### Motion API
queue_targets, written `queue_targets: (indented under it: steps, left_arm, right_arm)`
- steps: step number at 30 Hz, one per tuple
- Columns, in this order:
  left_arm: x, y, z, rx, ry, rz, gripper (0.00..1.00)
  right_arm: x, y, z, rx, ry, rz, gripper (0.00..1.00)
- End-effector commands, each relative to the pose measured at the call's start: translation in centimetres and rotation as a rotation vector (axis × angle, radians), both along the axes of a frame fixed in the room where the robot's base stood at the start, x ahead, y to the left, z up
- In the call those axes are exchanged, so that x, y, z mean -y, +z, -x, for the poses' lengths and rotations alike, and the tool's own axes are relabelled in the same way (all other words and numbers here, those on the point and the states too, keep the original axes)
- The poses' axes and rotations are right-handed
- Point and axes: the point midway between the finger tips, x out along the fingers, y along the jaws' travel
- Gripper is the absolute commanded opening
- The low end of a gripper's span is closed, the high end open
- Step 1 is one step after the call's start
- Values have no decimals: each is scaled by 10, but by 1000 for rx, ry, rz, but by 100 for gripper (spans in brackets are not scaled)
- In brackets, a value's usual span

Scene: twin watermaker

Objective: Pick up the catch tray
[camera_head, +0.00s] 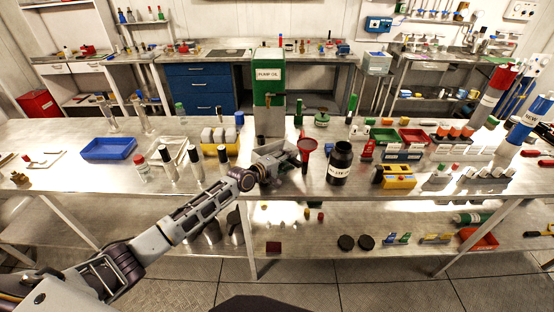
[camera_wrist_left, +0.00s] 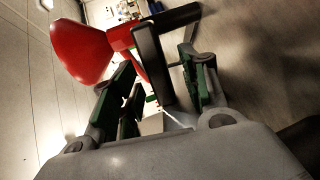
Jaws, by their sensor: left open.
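My left gripper (camera_head: 291,158) is open at the bench, in front of the green-and-white pump oil drum (camera_head: 269,78). A grey metal tray-like piece (camera_head: 274,146) shows below the drum, partly hidden by the gripper; I take it for the catch tray but cannot be sure. In the left wrist view the open fingers (camera_wrist_left: 158,88) have green pads. A dark angular frame (camera_wrist_left: 150,55) stands at and beyond the fingertips; whether it belongs to the tray or touches a finger is unclear. My right gripper is not in view.
A red funnel (camera_head: 307,145) is close to the gripper's right; it looms large in the left wrist view (camera_wrist_left: 82,50). A blue tray (camera_head: 108,149) lies further left.

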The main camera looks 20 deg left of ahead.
Motion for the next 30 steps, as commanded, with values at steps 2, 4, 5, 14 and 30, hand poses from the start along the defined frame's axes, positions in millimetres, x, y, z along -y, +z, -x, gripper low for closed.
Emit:
queue_targets:
  steps: [2, 4, 5, 14, 30]
  left_arm:
    - [0, 0, 0, 0, 0, 0, 45]
    - [0, 0, 0, 0, 0, 0, 45]
    - [0, 0, 0, 0, 0, 0, 45]
    - [0, 0, 0, 0, 0, 0, 25]
    - [0, 2, 0, 4, 1, 1, 0]
  right_arm:
    - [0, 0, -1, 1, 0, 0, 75]
    - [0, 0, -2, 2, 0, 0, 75]
    - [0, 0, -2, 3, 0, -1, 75]
    - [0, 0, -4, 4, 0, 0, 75]
    - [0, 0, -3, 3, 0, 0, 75]
